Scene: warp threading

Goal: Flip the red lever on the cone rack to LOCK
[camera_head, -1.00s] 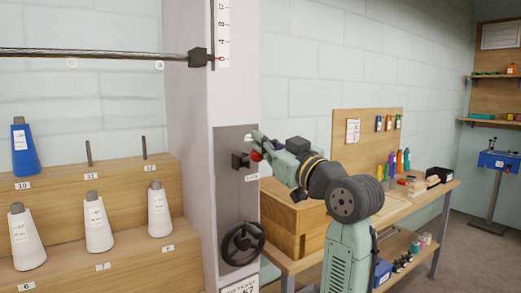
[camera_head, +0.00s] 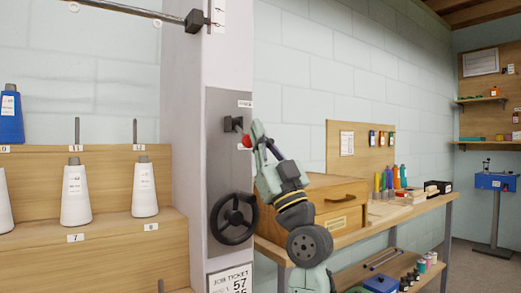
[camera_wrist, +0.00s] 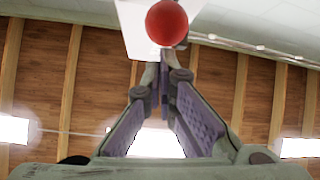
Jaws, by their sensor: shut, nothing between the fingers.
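The lever is a black bracket (camera_head: 233,124) with a red ball knob (camera_head: 246,142) on a grey panel (camera_head: 222,165) of the white column. The knob sits low and to the right of the bracket. A small label (camera_head: 245,103) is above it, too small to read; the lower label is hidden or unclear. My gripper (camera_head: 258,127) is beside the knob on its right, pointing up. In the wrist view the knob (camera_wrist: 167,22) is beyond the tips of my shut, empty gripper (camera_wrist: 162,68); I cannot tell whether they touch.
A black handwheel (camera_head: 233,218) is below the lever on the same panel. A wooden rack (camera_head: 100,240) with white cones and a blue cone stands left. A wooden box (camera_head: 335,200) and a workbench (camera_head: 420,209) are at right, behind my arm.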

